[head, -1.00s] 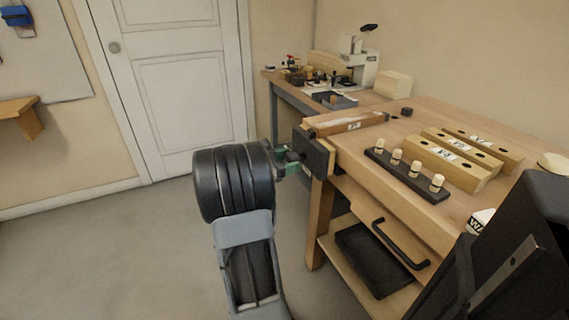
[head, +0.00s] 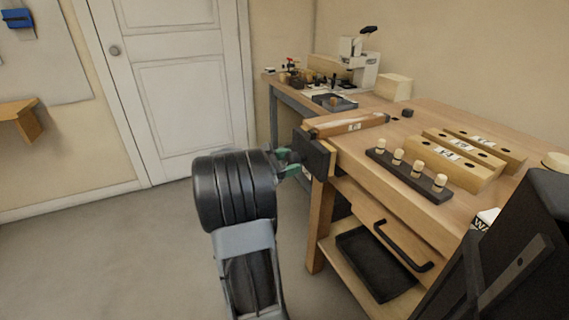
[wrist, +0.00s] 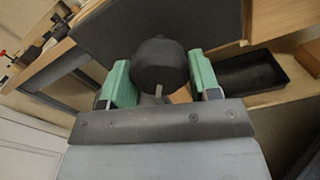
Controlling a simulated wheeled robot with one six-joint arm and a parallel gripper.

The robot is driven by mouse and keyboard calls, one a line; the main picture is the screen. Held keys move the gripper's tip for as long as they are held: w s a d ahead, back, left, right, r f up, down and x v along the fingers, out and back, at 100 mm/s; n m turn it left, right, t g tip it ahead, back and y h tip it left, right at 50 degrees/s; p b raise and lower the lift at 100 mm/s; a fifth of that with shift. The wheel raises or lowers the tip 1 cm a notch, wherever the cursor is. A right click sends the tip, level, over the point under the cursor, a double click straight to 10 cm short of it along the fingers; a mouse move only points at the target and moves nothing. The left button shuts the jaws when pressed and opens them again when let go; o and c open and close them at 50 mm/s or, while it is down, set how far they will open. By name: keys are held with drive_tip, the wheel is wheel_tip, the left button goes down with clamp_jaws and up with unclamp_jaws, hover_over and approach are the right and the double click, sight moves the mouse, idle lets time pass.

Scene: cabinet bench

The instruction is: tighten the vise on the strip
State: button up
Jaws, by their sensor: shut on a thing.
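The vise (head: 316,150) is at the bench's left end, with a dark front jaw plate; it also shows in the wrist view (wrist: 200,25). The wooden strip (head: 368,122), with a white label, lies along the bench's left end just above the vise. I cannot tell how tightly the jaws bear on it. My gripper (head: 286,163) is in front of the vise. In the wrist view its green fingertips (wrist: 160,82) are on both sides of a dark round handle end (wrist: 160,62), shut on it. The strip is not clear in the wrist view.
A dark rack with several pale pegs (head: 408,174) and labelled wooden blocks (head: 452,158) stand on the bench top. Below are a drawer with a dark handle (head: 400,246) and a shelf with a black tray (head: 375,262). The floor left of the bench is clear.

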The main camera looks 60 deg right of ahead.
drive_tip(key=o, duration=0.8)
drive_tip(key=shift+p+v, duration=0.8)
drive_tip(key=shift+v, duration=2.7)
drive_tip(key=a+r+m+t+y+p, duration=0.2)
drive_tip(key=a+r+t+y+p, duration=0.2)
drive_tip(key=a+r+p, duration=0.4)
drive_tip(key=w+a+r+m+t+y+p, duration=0.1)
drive_tip(key=a+r+m+t+y+p, duration=0.1)
drive_tip(key=a+r+t+y+p, duration=0.3)
drive_tip(key=a+r+m+t+y+p, duration=0.3)
drive_tip(key=a+r+t+y+p, duration=0.2)
drive_tip(key=a+r+p, duration=0.6)
drive_tip(key=shift+w+a+r+p, duration=0.1)
drive_tip(key=shift+a+p, duration=0.95)
drive_tip(key=shift+a, duration=1.1)
drive_tip(key=shift+w+a+r+p, duration=0.15)
drive_tip(key=shift+a+p, duration=0.95)
drive_tip(key=shift+a, duration=1.05)
drive_tip(key=shift+w+a+r+p, duration=0.1)
drive_tip(key=shift+a+p, duration=0.95)
drive_tip(key=shift+a, duration=1.05)
drive_tip(key=shift+a+y, duration=0.3)
drive_tip(key=shift+y, duration=0.1)
drive_tip(key=shift+c, duration=0.4)
